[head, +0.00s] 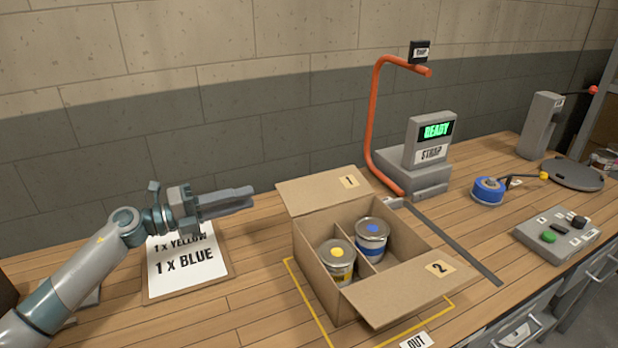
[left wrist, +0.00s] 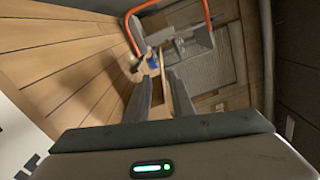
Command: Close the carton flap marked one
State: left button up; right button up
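The open cardboard carton (head: 312,262) stands on the wooden bench inside a yellow outline. Its flap marked 1 (head: 318,194) is folded open on the far side, leaning outward. Its flap marked 2 (head: 405,290) is folded open on the near right side. A yellow-labelled can (head: 337,262) and a blue-labelled can (head: 371,240) stand inside in separate compartments. My left gripper (head: 252,194) is to the left of flap 1, apart from it, above the bench. In the left wrist view its fingers (left wrist: 159,78) have a gap between them, and nothing is held. My right gripper is out of view.
An order sheet (head: 185,262) lies left of the carton. An orange post (head: 376,120) and a strap machine (head: 430,155) reading READY stand behind it. A blue tape roll (head: 488,191) and a button box (head: 556,237) are to the right.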

pick_arm(q)
jog(key=shift+s, duration=0.1)
send_near(310, 181)
jog(key=x, duration=0.4)
jog(key=shift+f, duration=0.1)
jog(key=shift+b+x, duration=0.75)
jog(key=shift+x, duration=2.2)
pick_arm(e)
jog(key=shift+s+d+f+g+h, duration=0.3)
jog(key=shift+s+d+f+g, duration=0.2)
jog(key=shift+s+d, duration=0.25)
pick_arm(q)
jog(key=shift+c, duration=0.4)
grip_shut()
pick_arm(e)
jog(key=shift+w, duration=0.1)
